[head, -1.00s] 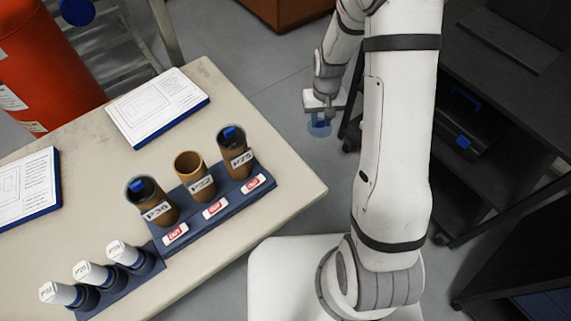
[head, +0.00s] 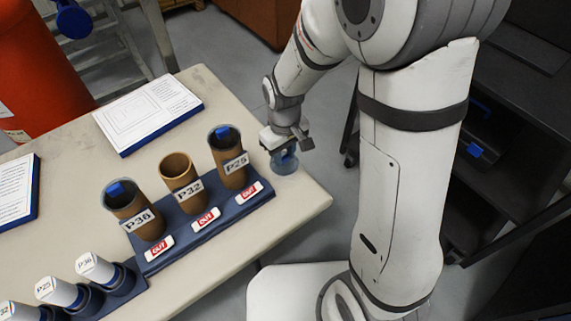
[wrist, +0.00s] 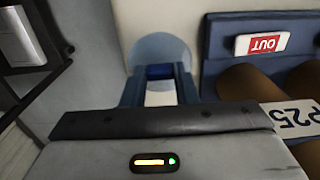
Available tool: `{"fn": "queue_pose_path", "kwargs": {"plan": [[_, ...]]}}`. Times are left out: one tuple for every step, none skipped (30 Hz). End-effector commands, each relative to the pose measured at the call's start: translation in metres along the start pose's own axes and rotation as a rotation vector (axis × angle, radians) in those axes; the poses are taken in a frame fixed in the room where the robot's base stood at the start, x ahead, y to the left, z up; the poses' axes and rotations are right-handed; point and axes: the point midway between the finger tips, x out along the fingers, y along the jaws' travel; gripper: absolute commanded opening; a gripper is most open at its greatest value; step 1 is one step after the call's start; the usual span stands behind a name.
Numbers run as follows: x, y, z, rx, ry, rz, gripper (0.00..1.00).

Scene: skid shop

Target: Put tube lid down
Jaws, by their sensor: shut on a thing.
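My gripper (head: 284,150) is shut on the tube lid (head: 285,165), a translucent blue round cap. The lid is low at the right end of the table (head: 303,200), beside the rack (head: 205,222). I cannot tell whether it touches the tabletop. In the wrist view the lid (wrist: 160,45) shows as a pale blue disc beyond the fingers. The P32 tube (head: 184,184) in the middle of the rack is open at the top. The P36 tube (head: 137,212) and the P25 tube (head: 231,160) beside it have dark caps with blue tabs.
The P25 tube stands close to the left of my gripper. A binder (head: 148,112) lies at the back of the table. A dark shelf cart (head: 500,150) stands at right.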

Motion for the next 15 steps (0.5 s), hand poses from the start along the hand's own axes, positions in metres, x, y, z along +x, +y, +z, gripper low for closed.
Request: {"fn": "queue_pose_path", "kwargs": {"plan": [[0.004,0.000,0.000,0.000,-0.001,0.000,0.05],[0.006,0.000,0.000,0.000,-0.002,-0.001,0.05],[0.010,0.000,0.000,0.000,-0.002,-0.001,0.05],[0.013,0.000,0.000,0.000,-0.002,-0.001,0.05],[0.018,0.000,0.001,0.000,-0.003,-0.001,0.05],[0.024,0.000,0.001,0.000,-0.004,-0.001,0.05],[0.029,0.000,0.001,0.000,-0.004,-0.001,0.05],[0.033,0.000,0.001,0.000,-0.004,-0.001,0.05],[0.037,0.000,0.001,0.000,-0.003,-0.001,0.05],[0.039,0.000,0.001,0.000,-0.002,-0.001,0.05],[0.040,0.000,0.000,0.000,-0.002,0.000,0.05],[0.040,0.000,0.000,0.000,-0.001,0.000,0.05],[0.040,0.000,0.000,0.000,0.000,0.000,0.05],[0.039,0.000,0.000,0.000,0.000,0.000,0.05],[0.039,0.000,0.000,0.000,0.000,0.000,0.05]]}}
